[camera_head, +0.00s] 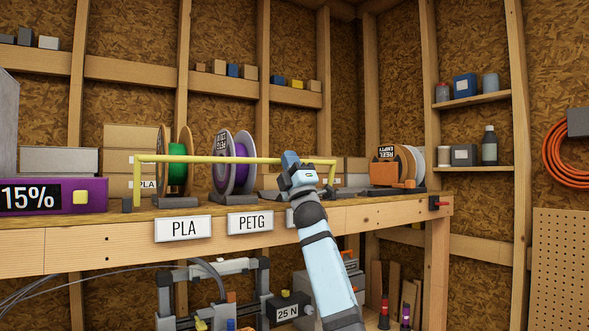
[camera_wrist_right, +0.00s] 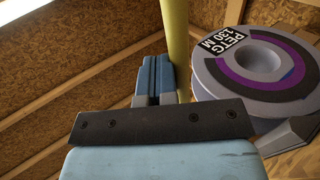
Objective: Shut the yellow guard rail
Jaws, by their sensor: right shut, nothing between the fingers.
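The yellow guard rail (camera_head: 222,159) is a long bar with a short leg at each end. It stands up along the front of the workbench, crossing before the spools. My right gripper (camera_head: 290,160) is at the right part of the bar, overlapping it in the head view. In the right wrist view its closed fingers (camera_wrist_right: 154,80) lie right beside the yellow bar (camera_wrist_right: 177,45), with nothing between them; I cannot tell whether they touch it. The gripper hides a bit of the bar. My left gripper is not in view.
Behind the rail stand a green spool (camera_head: 177,163) and a purple PETG spool (camera_head: 233,162), also in the wrist view (camera_wrist_right: 262,72). An orange holder (camera_head: 388,174) with a reel is at the right. PLA (camera_head: 183,228) and PETG (camera_head: 250,222) labels hang on the bench front. A purple box (camera_head: 88,195) is left.

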